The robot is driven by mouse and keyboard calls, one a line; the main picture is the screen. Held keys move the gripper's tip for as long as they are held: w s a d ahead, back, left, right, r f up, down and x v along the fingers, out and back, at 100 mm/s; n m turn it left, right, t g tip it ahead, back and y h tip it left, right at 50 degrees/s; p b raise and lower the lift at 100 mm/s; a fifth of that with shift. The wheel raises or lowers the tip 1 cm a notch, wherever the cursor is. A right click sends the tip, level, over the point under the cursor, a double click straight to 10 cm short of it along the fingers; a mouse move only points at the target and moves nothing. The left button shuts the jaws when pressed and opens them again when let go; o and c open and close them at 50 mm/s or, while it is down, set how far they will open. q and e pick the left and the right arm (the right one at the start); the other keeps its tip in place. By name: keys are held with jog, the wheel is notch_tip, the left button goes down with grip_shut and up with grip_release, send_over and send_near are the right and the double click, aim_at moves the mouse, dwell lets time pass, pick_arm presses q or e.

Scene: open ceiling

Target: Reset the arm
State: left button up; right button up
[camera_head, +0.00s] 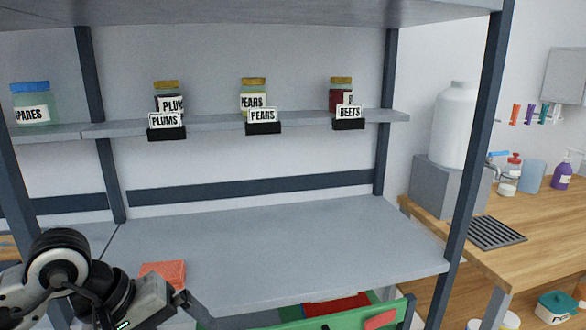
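My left arm comes in at the lower left. Its gripper (183,300) is in front of the lower shelf's front edge, and its fingers are too small and dark to tell open from shut. No held thing is visible at it. My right gripper is not in view. On the upper shelf (220,122) stand jars: a plums jar (168,92), a pears jar (254,88), a beets jar (341,84) and a blue-lidded spares jar (32,90).
The lower shelf (290,245) is mostly bare. An orange-red block (165,272) shows just behind my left gripper. A green crate (395,312) is below the shelf. Dark uprights (477,165) frame the rack. A wooden counter (550,225) stands at the right.

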pick_arm(q)
jog(key=s+d+r+n+g+h, duration=0.1)
jog(key=s+d+r+n+h, duration=0.15)
jog(key=d+n+h, duration=0.45)
jog(key=s+d+r+n+h, duration=0.1)
jog(key=s+d+n+h, duration=0.2)
jog(key=d+n+h, duration=0.35)
jog(key=w+a+n+t+y, duration=0.1)
jog(key=w+a+n+t, duration=0.1)
jog(key=n+t, duration=0.65)
jog(key=w+a+n+t+y, duration=0.1)
jog(key=w+n+t, duration=0.25)
jog(key=n, duration=0.95)
jog(key=a+f+n+t+y, duration=0.5)
jog(key=f+n+y, duration=0.55)
jog(key=n, duration=0.65)
jog(key=s+a+f+n+g+y, duration=0.1)
jog(key=s+f+n+g, duration=0.3)
jog(key=f, duration=0.4)
jog(key=s+a+f+n+g+y, duration=0.1)
jog(key=s+f+n+g+y, duration=0.1)
jog(key=s+f+n+g, duration=0.2)
notch_tip(320, 180, down, 4)
jog(key=s+n, duration=0.2)
jog(key=n, duration=0.2)
jog(key=shift+s+a+n, duration=0.3)
jog(key=shift+n, duration=0.1)
jog(key=shift+f, duration=0.1)
